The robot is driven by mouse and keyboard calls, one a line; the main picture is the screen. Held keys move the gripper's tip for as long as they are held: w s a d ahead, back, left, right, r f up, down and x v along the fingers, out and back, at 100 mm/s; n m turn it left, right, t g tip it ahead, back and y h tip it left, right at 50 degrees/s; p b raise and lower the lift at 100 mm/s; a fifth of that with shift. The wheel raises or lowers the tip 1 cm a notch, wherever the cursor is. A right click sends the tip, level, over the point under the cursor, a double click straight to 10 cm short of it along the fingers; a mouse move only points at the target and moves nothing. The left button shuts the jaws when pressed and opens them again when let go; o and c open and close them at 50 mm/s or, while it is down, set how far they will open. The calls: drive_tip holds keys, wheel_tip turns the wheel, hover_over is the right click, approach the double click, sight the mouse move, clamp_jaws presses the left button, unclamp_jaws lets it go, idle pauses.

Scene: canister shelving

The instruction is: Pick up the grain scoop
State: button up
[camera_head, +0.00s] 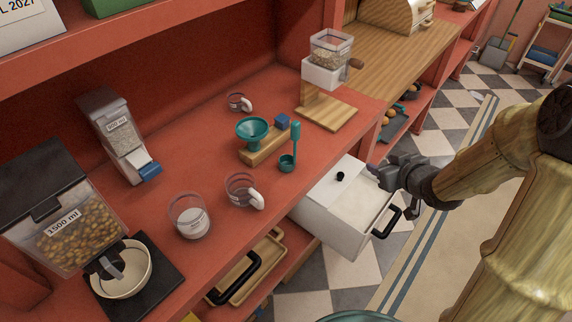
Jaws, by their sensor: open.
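A teal scoop (287,163) is on the red counter near its front edge, with its round bowl low and its long handle pointing up in the picture. I take it to be the grain scoop. My gripper (378,175) is right of the scoop, clearly apart from it, over the far right part of a white pulled-out bin (325,217). It is open and holds nothing that I can see. Its fingers are dark and small in this view, so whether they touch the bin cannot be told.
A wooden stand with a teal funnel (252,129) and blue block is left of the scoop. Glass measuring cups (240,189) stand nearby. A grain mill (327,70) stands behind. The bin has a black handle (386,222). Dispensers (118,135) stand at left.

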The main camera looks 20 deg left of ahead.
sight(298, 132)
drive_tip(key=s+a+r+n+g+y+b, duration=0.1)
drive_tip(key=s+a+r+n+g+y, duration=0.2)
drive_tip(key=a+n+y, duration=0.3)
drive_tip(key=a+y, duration=0.3)
drive_tip(key=y, duration=0.2)
drive_tip(key=shift+a+r+g, duration=0.15)
drive_tip(key=shift+r+g, duration=0.05)
drive_tip(key=shift+g, duration=0.1)
drive_tip(key=shift+s, duration=0.2)
drive_tip(key=p+x, duration=0.2)
drive_tip(key=x, duration=0.9)
drive_tip(key=shift+a+r+p, duration=0.1)
drive_tip(key=shift+a+p, duration=0.15)
drive_tip(key=shift+p, duration=0.05)
drive_tip(key=shift+w+a, duration=0.2)
drive_tip(key=shift+a, duration=0.2)
drive_tip(key=x, duration=0.1)
drive_tip(key=p+x, duration=0.1)
drive_tip(key=x, duration=0.1)
drive_tip(key=p+x, duration=0.1)
drive_tip(key=x, duration=0.1)
drive_tip(key=shift+w+f, duration=0.35)
